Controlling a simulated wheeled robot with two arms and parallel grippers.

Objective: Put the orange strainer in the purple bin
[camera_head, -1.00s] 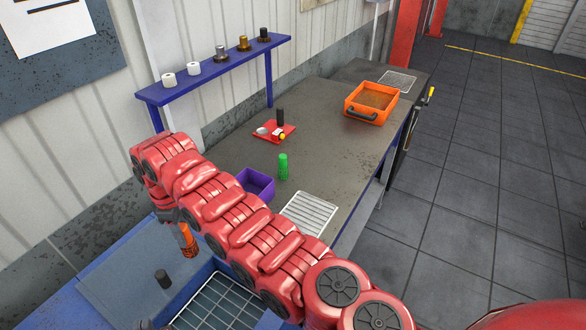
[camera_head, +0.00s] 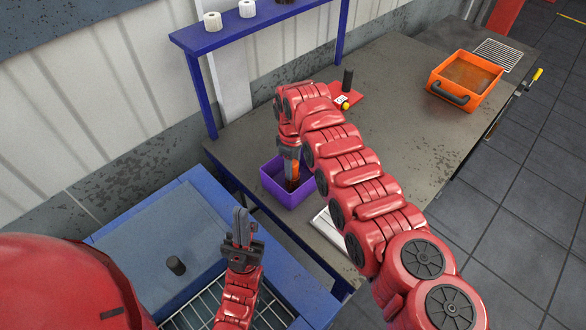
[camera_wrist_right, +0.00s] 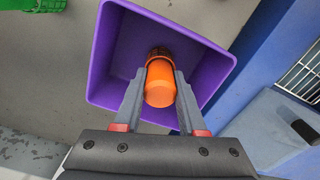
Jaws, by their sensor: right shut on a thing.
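My right gripper (camera_head: 291,176) is shut on the orange strainer (camera_head: 295,170) and points down at the purple bin (camera_head: 272,186). In the right wrist view, the strainer (camera_wrist_right: 160,85) sits between the two fingers (camera_wrist_right: 160,92), with its dark end toward the bin's inside. The strainer overlaps the bin's opening (camera_wrist_right: 205,70); I cannot tell if it touches the floor. My left gripper (camera_head: 241,222) is over the blue tank, pointing up and empty; its fingers look close together, but the angle hides the gap.
The blue tank (camera_head: 150,230) with a grate and a small dark cylinder (camera_head: 176,265) stands in front. A green basket-like item (camera_wrist_right: 30,4) is beside the bin. A red tray (camera_head: 345,95) and an orange crate (camera_head: 465,80) are further back on the bench. A shelf (camera_head: 215,38) is above.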

